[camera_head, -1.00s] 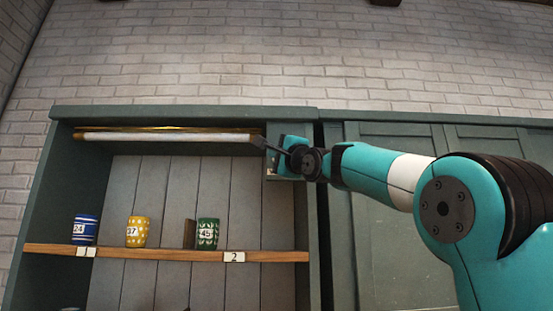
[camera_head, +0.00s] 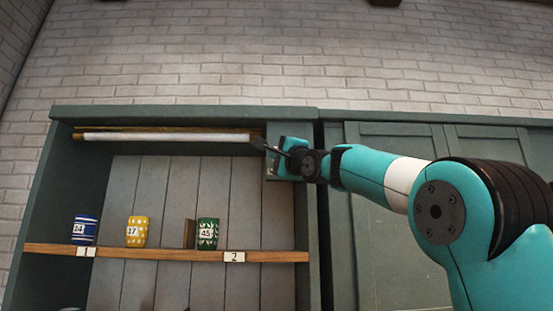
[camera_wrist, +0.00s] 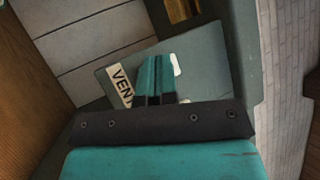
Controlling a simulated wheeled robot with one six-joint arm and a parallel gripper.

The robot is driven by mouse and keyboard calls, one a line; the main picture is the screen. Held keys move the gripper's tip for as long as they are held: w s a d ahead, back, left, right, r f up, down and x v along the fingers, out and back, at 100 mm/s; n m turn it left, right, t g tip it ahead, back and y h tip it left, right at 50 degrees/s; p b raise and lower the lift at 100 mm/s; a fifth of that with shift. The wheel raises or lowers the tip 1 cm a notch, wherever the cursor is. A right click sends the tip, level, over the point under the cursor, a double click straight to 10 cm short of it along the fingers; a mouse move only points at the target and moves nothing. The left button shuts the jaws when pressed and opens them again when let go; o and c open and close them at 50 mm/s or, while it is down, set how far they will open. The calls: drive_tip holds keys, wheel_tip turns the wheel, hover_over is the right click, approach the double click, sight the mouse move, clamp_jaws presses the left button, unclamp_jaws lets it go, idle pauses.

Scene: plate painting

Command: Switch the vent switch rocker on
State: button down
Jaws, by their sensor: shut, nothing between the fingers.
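The vent switch plate (camera_wrist: 203,61) is a grey-green panel with a white label (camera_wrist: 121,84) reading "VENT", partly covered by my fingers. A small white part (camera_wrist: 177,65) shows just right of the fingertips; it may be the rocker, but its position cannot be read. In the head view the switch area on the cabinet's upright is mostly hidden behind my gripper (camera_head: 261,145). The teal fingers also show in the wrist view (camera_wrist: 156,62); they are shut, empty, and over the plate. I cannot tell whether they touch the rocker.
A long pale tube (camera_head: 165,137) runs under the cabinet top, left of my gripper. The wooden shelf (camera_head: 150,253) below holds a blue cup (camera_head: 84,230), a yellow cup (camera_head: 137,232) and a green cup (camera_head: 208,234). Closed cabinet doors (camera_head: 390,240) stand to the right.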

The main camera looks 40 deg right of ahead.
drive_tip(key=shift+w+d, duration=0.15)
drive_tip(key=shift+w, duration=0.05)
idle(0.3)
idle(0.3)
drive_tip(key=shift+s+a+b, duration=0.3)
drive_tip(key=shift+s+a, duration=0.1)
drive_tip(key=shift+s, duration=0.15)
drive_tip(key=shift+s+a+r+b, duration=0.2)
drive_tip(key=shift+s+a+b, duration=0.4)
drive_tip(key=shift+s, duration=0.45)
drive_tip(key=shift+s+a+r+b, duration=0.2)
drive_tip(key=shift+s+a+b, duration=0.2)
drive_tip(key=shift+s+a, duration=0.5)
drive_tip(key=shift+s+d, duration=0.1)
